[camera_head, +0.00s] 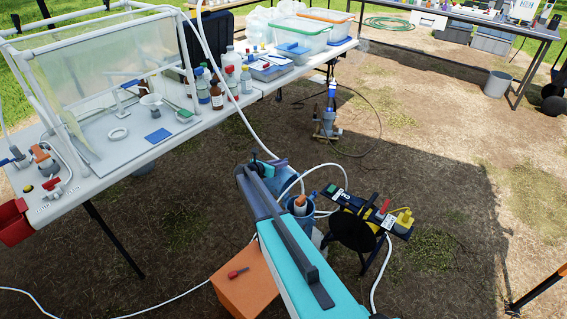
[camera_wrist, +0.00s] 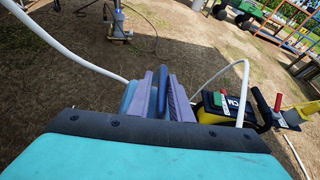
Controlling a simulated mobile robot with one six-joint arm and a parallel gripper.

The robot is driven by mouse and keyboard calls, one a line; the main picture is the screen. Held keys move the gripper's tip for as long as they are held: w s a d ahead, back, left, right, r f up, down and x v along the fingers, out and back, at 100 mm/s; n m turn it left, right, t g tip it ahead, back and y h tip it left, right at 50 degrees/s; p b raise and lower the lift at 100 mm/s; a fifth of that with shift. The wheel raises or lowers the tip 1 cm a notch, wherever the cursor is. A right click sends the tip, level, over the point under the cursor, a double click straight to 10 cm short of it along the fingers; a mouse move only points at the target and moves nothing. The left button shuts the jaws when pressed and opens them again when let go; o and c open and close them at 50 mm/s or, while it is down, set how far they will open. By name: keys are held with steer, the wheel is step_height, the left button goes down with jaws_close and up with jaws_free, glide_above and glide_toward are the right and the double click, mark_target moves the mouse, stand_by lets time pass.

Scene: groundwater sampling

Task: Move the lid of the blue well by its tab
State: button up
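A blue shape (camera_head: 283,174), which may be the blue well or its lid, shows just past the end of my gripper (camera_head: 262,180) in the head view. My arm covers much of it, and I cannot make out the tab. In the wrist view the fingers of my gripper (camera_wrist: 168,92) are the purple-grey bars in the middle. Blue pieces (camera_wrist: 131,97) lie close against their left side.
A blue container (camera_head: 299,208) with an orange-topped item stands right of my arm, near a black and yellow unit (camera_head: 365,210) and white hoses. An orange box (camera_head: 245,285) is at lower left. A long white table (camera_head: 115,175) runs along the left. Bare ground lies to the right.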

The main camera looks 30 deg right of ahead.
steer(key=shift+a, duration=0.15)
steer(key=b+v, duration=0.2)
steer(key=v, duration=1.1)
steer(key=shift+a, duration=0.2)
steer(key=shift+s+r, duration=0.15)
steer(key=s+a+f+m+g+y, duration=0.2)
steer(key=s+f, duration=0.6)
steer(key=s, duration=0.3)
steer(key=s+a+f+m+g+y, duration=0.1)
steer(key=s+a+f+g, duration=0.1)
steer(key=s+f, duration=0.75)
steer(key=s+a+f+m+g+y, duration=0.1)
steer(key=s+a+f+m+y, duration=0.15)
steer(key=s+f, duration=0.65)
steer(key=s+a+m+g+y, duration=0.1)
steer(key=s+a+m+y, duration=0.1)
steer(key=s+a+m, duration=0.3)
steer(key=s+a+r+m+g+y, duration=0.1)
steer(key=s+a+m, duration=0.4)
steer(key=s, duration=0.7)
steer(key=s+a+r+m+g+y, duration=0.1)
steer(key=s+a+m+g+y, duration=0.1)
steer(key=s+a+m+y, duration=0.2)
steer(key=s+a+m, duration=0.2)
steer(key=s+m, duration=0.2)
steer(key=s, duration=0.1)
steer(key=shift+s+g, duration=0.3)
steer(key=shift+s, duration=0.05)
